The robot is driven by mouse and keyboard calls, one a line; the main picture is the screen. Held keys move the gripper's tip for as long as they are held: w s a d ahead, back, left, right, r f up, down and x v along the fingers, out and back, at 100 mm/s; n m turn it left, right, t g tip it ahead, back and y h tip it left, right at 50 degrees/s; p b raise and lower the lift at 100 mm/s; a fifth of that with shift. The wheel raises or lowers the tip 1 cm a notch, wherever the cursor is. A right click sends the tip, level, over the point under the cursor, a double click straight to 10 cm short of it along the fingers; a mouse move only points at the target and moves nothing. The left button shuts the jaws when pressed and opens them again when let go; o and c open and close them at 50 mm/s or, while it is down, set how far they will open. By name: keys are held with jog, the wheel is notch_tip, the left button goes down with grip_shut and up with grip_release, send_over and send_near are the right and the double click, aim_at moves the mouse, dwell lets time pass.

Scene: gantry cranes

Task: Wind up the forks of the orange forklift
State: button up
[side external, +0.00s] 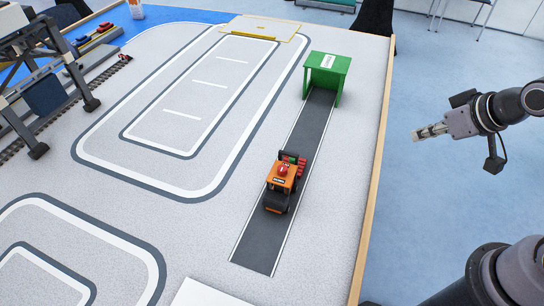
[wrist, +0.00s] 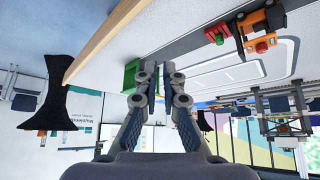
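The orange forklift (side external: 278,188) stands on a dark road strip on the table, with a red part on its roof. Its dark mast side faces the green shed, and small red and green parts show there. I cannot clearly make out the forks. In the wrist view, which is upside down, the forklift (wrist: 262,24) is at the upper right. My gripper (side external: 416,134) is beyond the table's right edge, well apart from the forklift and empty.
A green shed (side external: 328,70) stands at the far end of the road strip (side external: 258,240). A wooden rim (side external: 372,180) edges the table on my side. A gantry crane (side external: 35,75) and rails are at the left. The table around the forklift is clear.

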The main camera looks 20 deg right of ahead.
jog(key=o, duration=0.5)
jog(key=shift+w+a+r, duration=0.15)
jog(key=shift+o, duration=0.2)
jog(key=w+a+r+n+g, duration=0.2)
jog(key=w+a+n, duration=0.2)
jog(key=a+n, duration=0.1)
jog(key=shift+w+r+n+y, duration=0.25)
jog(key=shift+r+n+y, duration=0.15)
jog(key=shift+n, duration=0.1)
jog(key=n+g, duration=0.5)
jog(key=n, duration=1.2)
send_over(282, 169)
notch_tip(282, 169, down, 5)
jog(key=shift+m+h, duration=0.3)
jog(key=shift+h, duration=0.1)
notch_tip(282, 169, down, 10)
jog(key=shift+f, duration=0.1)
jog(key=shift+c, duration=0.3)
grip_shut()
